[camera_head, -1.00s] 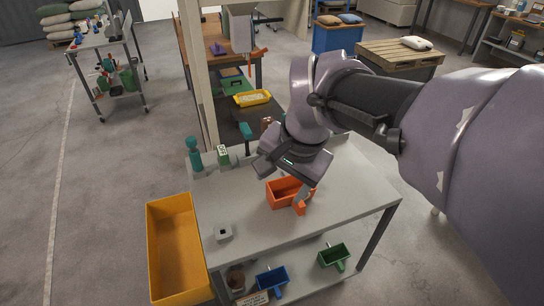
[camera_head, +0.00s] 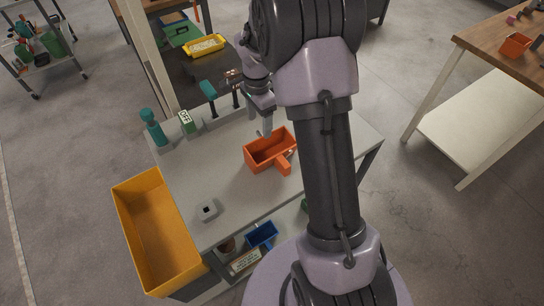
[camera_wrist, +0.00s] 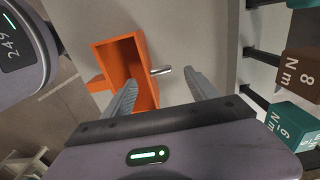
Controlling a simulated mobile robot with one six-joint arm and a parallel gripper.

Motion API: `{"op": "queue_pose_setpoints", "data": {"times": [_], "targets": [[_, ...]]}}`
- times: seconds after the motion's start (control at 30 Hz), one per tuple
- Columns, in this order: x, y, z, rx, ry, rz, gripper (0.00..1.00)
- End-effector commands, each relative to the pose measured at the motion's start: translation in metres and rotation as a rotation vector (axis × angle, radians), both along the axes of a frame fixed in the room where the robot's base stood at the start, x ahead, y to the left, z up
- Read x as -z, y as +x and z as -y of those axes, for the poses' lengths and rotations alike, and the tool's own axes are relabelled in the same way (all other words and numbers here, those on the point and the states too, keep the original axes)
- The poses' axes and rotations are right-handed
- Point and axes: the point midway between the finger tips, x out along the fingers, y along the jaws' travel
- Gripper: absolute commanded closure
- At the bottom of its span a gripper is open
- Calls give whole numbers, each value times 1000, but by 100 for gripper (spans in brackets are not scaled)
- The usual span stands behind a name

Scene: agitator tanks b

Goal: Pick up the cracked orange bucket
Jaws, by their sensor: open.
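An orange open-topped bucket (camera_head: 259,162) with a stubby orange handle stands upright on the grey cart top. I cannot make out a crack in it. In the wrist view the bucket (camera_wrist: 103,62) lies left of centre, its handle to the left. My gripper (camera_head: 263,127) is at the bucket's far side, low over the cart. In the wrist view my gripper (camera_wrist: 161,77) is open, with one finger overlapping the bucket's opening and the other beyond its side wall. The wall appears between the fingers; contact cannot be told. A second orange bucket (camera_head: 515,44) is on the workbench at right.
A small grey block (camera_head: 207,210) sits on the cart top (camera_head: 225,185). A short metal pin (camera_wrist: 160,71) shows between the fingers. A yellow bin (camera_head: 140,215) stands at left.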

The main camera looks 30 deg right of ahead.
Motion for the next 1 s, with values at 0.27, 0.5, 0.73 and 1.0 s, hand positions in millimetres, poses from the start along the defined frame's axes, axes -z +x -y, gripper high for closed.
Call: {"op": "queue_pose_setpoints", "data": {"times": [0.27, 0.5, 0.73, 1.0], "targets": [[50, -4, 2, 0, 1, -2, 33], [47, -3, 2, 0, 0, 0, 44], [47, -3, 2, 0, 0, 0, 90], [47, -3, 2, -1, 0, 0, 100]]}}
